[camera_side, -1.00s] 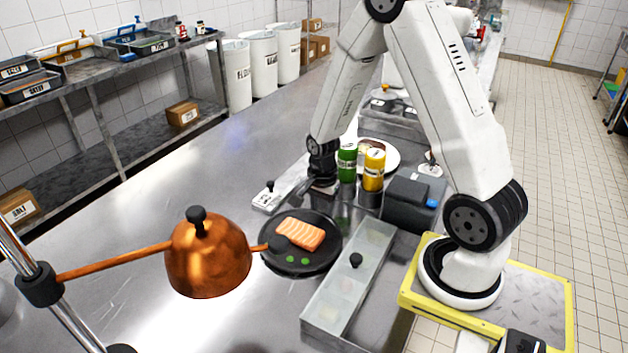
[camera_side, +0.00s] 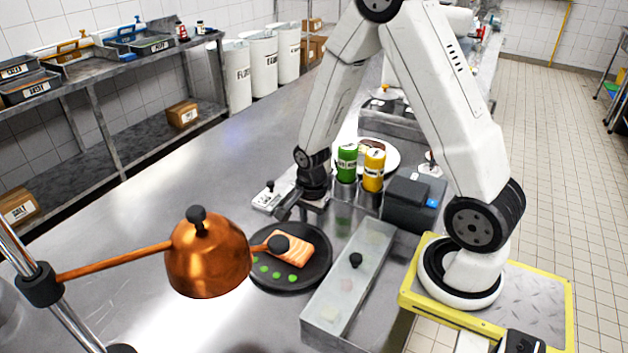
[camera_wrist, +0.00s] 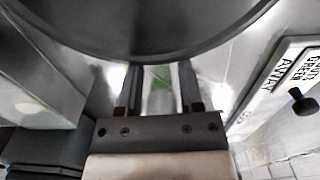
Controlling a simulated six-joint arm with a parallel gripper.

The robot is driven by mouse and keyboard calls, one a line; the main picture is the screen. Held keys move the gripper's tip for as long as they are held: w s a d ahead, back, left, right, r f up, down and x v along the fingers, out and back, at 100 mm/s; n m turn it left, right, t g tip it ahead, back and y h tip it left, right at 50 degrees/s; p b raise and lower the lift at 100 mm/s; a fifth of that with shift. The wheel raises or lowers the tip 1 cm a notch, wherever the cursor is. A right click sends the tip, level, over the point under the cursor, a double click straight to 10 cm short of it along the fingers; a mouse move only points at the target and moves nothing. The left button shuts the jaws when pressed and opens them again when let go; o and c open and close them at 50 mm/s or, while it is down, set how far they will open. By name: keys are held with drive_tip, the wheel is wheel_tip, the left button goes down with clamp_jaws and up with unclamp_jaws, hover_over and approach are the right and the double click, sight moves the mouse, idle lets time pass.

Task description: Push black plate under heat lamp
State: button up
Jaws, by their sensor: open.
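The black plate (camera_side: 292,284) lies flat on the steel counter, carrying a salmon piece (camera_side: 294,247) and several green dots. Its dark rim fills the top of the wrist view (camera_wrist: 150,35). The copper heat lamp (camera_side: 207,262) hangs at the left; its shade and black-tipped rod overlap the plate's left part in the side view. I cannot tell how much of the plate is beneath it. My gripper (camera_side: 284,211) is low at the plate's far edge. In the wrist view, my gripper (camera_wrist: 159,75) has two separated fingers with their tips at the plate's rim, seemingly touching it.
A lidded clear-topped container (camera_side: 340,290) stands close to the plate's right. Counter toward the back left is clear.

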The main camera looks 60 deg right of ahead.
sight(273, 271)
drive_tip(key=shift+a, duration=9.5)
drive_tip(key=shift+d, duration=0.2)
drive_tip(key=shift+d, duration=1.35)
drive_tip(key=shift+r, duration=0.1)
